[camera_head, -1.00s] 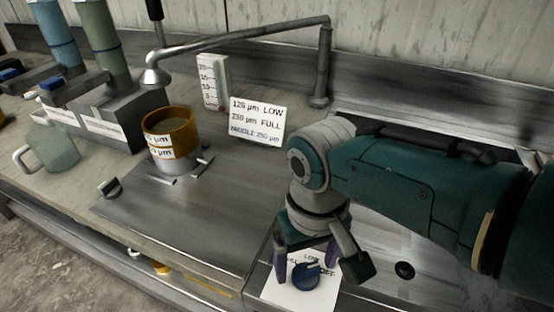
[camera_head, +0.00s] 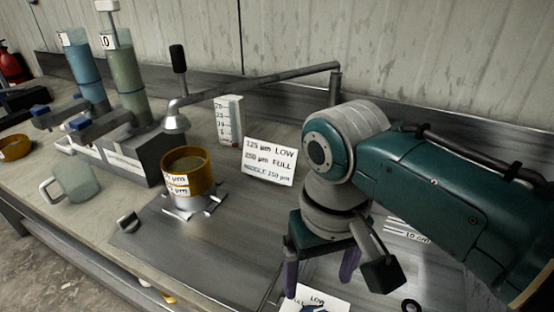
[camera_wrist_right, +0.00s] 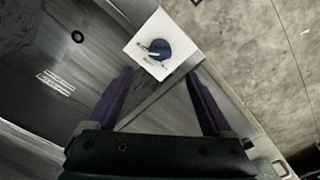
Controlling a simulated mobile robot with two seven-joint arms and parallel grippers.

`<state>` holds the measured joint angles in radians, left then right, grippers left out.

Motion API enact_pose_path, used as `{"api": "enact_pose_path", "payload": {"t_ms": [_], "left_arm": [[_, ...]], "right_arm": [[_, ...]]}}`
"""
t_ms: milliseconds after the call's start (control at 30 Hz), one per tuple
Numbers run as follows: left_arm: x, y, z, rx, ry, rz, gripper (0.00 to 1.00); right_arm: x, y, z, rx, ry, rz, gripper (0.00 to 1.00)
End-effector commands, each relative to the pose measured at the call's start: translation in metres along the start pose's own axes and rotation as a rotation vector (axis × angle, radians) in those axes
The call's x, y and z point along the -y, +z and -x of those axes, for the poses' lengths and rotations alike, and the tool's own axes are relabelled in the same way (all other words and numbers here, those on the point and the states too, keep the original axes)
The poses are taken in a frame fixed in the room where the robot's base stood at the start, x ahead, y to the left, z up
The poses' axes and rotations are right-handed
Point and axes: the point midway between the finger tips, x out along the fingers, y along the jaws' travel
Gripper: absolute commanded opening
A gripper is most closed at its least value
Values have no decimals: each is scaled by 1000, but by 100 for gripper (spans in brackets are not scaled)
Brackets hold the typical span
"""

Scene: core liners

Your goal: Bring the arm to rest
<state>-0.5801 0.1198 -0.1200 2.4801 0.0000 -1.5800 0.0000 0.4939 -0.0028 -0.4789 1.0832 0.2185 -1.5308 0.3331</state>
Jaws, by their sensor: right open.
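My right gripper (camera_head: 320,278) is open and empty, its two purple fingers pointing down above the front edge of the steel worktop. Below it is a blue knob on a white label plate (camera_head: 318,298), cut off by the bottom edge of the head view. In the right wrist view the blue knob (camera_wrist_right: 159,50) lies beyond the spread fingertips (camera_wrist_right: 160,82), apart from them, with clear space between. My left gripper does not show.
A brass sieve stack (camera_head: 186,172) stands on a clamp base left of my arm. A spray arm (camera_head: 262,84) spans above it. A sign card (camera_head: 269,161), a scale block (camera_head: 229,120), a glass mug (camera_head: 77,180) and two tall cylinders (camera_head: 126,75) stand around. The front-centre worktop is bare.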

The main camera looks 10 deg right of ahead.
Motion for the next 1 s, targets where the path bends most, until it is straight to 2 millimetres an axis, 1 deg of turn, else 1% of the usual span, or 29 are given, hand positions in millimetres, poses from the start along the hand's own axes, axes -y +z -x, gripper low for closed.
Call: {"api": "enact_pose_path", "payload": {"t_ms": [133, 233, 333, 467, 500, 600, 700, 933, 1000], "left_arm": [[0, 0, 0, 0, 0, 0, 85], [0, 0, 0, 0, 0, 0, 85], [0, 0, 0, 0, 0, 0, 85], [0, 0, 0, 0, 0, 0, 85], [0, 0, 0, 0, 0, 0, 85], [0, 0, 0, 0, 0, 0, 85], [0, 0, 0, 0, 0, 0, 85], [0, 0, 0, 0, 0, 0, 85], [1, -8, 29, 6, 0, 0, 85]], "right_arm": [[2, 4, -2, -4, -9, 5, 85], [6, 17, -6, -22, -38, 22, 85], [8, 41, -8, -59, -76, 41, 85], [-3, 78, 0, -130, -98, 53, 85], [-8, 89, 5, -152, -97, 56, 85], [-23, 113, 19, -200, -81, 59, 85], [-37, 135, 34, -238, -54, 64, 85], [-68, 176, 76, -308, 25, 82, 85], [-68, 174, 108, -311, 26, 85, 85]]}}
